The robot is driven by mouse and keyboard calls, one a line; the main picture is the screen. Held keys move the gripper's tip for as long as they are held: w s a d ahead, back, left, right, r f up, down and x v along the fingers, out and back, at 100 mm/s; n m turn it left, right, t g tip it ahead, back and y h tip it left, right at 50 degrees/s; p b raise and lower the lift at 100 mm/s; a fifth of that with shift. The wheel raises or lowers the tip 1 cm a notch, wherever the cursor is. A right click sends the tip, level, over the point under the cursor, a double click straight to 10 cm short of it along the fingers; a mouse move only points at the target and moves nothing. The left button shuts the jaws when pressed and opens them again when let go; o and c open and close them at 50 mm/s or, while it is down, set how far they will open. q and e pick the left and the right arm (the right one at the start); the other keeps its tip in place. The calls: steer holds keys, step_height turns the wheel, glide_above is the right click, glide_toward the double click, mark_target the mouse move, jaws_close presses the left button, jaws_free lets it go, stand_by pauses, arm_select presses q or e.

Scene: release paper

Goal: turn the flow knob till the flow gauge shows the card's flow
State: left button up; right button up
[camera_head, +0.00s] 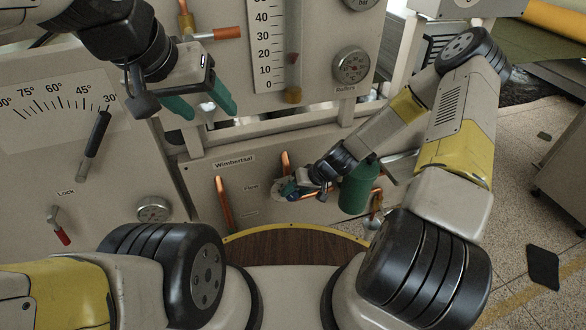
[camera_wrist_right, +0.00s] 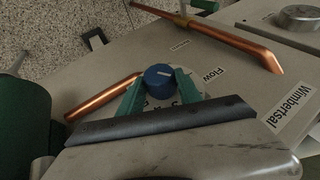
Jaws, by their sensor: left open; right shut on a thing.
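The flow knob, a blue round knob with a pale mark (camera_wrist_right: 158,77), sits on the grey panel beside a "Flow" label in the right wrist view. My right gripper (camera_wrist_right: 158,88) is shut on it, a green finger on each side. In the head view this gripper (camera_head: 291,190) is at the low panel and mostly hides the knob. An upright tube gauge (camera_head: 293,40) beside a 0-to-50 scale has a reddish float near 20; I cannot tell surely that it is the flow gauge. My left gripper (camera_head: 200,101) is open and empty, left of the scale. I cannot make out a card.
Copper pipes (camera_head: 223,203) flank the knob. A green cylinder (camera_head: 358,187) stands right of my right gripper. An angle scale with a black-handled lever (camera_head: 97,135) and a red-tipped lock lever (camera_head: 61,232) are left.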

steer(key=shift+d+f+m+g+y, duration=0.1)
steer(key=shift+m+g+y, duration=0.1)
steer(key=shift+y, duration=0.5)
steer(key=shift+d+f+m+g+y, duration=0.1)
steer(key=shift+m+y, duration=0.1)
steer(key=shift+y, duration=0.5)
steer(key=shift+w, duration=0.1)
steer(key=o, duration=1.4)
steer(key=shift+c, duration=0.2)
steer(key=v, duration=0.7)
steer(key=shift+d+r, duration=0.3)
